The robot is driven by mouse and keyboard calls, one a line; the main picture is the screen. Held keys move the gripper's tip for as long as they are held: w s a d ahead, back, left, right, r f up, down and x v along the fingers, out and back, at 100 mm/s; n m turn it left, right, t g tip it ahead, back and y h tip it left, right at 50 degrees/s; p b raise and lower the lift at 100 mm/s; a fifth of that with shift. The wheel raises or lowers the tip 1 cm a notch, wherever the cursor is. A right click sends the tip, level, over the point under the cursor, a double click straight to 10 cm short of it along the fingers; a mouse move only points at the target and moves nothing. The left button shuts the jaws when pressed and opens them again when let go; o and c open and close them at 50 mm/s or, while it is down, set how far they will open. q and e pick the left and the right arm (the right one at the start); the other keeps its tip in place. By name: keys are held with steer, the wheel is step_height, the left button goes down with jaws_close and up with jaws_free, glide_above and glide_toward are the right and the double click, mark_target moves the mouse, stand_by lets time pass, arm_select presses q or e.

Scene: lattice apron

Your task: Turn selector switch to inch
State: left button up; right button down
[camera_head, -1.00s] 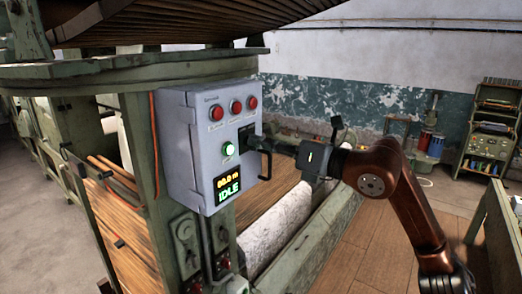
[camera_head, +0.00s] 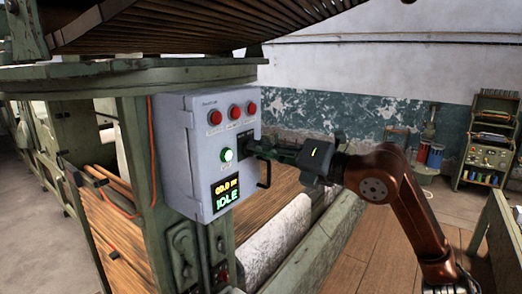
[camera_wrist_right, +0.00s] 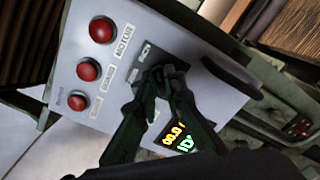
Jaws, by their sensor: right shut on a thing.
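The selector switch sits on a dark plate (camera_wrist_right: 150,57) on the front of the grey control box (camera_head: 181,150). My right gripper (camera_head: 250,146) reaches the plate from the right in the head view. In the right wrist view its two dark fingers (camera_wrist_right: 164,77) come together over the plate, shut on the switch knob. The fingers hide the knob, so I cannot tell which way it points. My left gripper is not in view.
Red buttons (camera_head: 233,111) line the box's top, with a lit button (camera_head: 227,155) below. A display (camera_head: 226,194) reads IDLE. A black handle (camera_head: 265,170) stands out at the box's right edge. A large roller (camera_head: 275,242) lies below right.

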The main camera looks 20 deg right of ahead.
steer(key=c, duration=2)
jaws_free()
steer(key=shift+w, duration=0.1)
steer(key=shift+v, duration=6.05)
